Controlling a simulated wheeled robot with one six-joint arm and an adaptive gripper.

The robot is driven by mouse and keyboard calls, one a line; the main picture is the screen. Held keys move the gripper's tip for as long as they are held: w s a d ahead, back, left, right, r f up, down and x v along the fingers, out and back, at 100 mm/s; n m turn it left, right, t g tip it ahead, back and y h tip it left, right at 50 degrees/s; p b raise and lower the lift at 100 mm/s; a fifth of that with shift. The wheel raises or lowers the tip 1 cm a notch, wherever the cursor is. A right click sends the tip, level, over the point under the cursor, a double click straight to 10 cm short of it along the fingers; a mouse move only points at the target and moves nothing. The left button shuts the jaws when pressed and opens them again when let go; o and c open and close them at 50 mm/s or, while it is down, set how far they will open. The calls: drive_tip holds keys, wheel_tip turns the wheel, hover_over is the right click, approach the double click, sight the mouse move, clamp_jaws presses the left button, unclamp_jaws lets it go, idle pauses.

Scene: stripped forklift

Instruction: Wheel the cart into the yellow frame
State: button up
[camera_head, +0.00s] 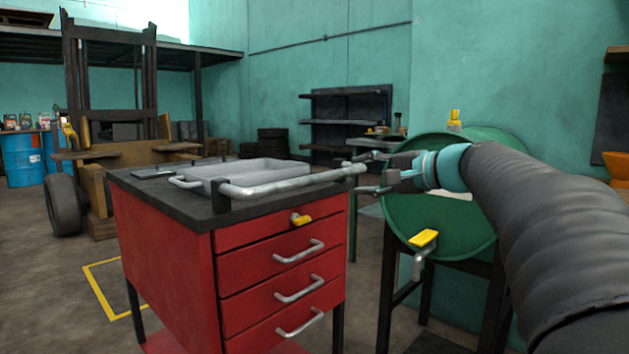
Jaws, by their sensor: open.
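The red cart (168,232) with a dark top stands in front of me, its drawers facing me and to the right. A grey metal push handle (285,184) runs along the near edge of its top. My gripper (362,175) is open at the handle's right end, its fingers above and below or beside it; I cannot tell whether they touch it. The yellow frame (98,290) is painted on the floor left of and behind the cart. The cart hides part of the frame.
A grey tray (245,170) sits on the cart. A green drum (440,215) on a dark stand is close on the right. The stripped forklift (100,150) stands behind on the left, near blue barrels (22,158). Floor at the left is clear.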

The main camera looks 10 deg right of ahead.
sight(320, 179)
drive_tip(key=x, duration=1.3)
drive_tip(key=shift+w+a+f+p, duration=0.1)
drive_tip(key=shift+w+a+p, duration=0.15)
drive_tip(key=shift+a+p, duration=0.1)
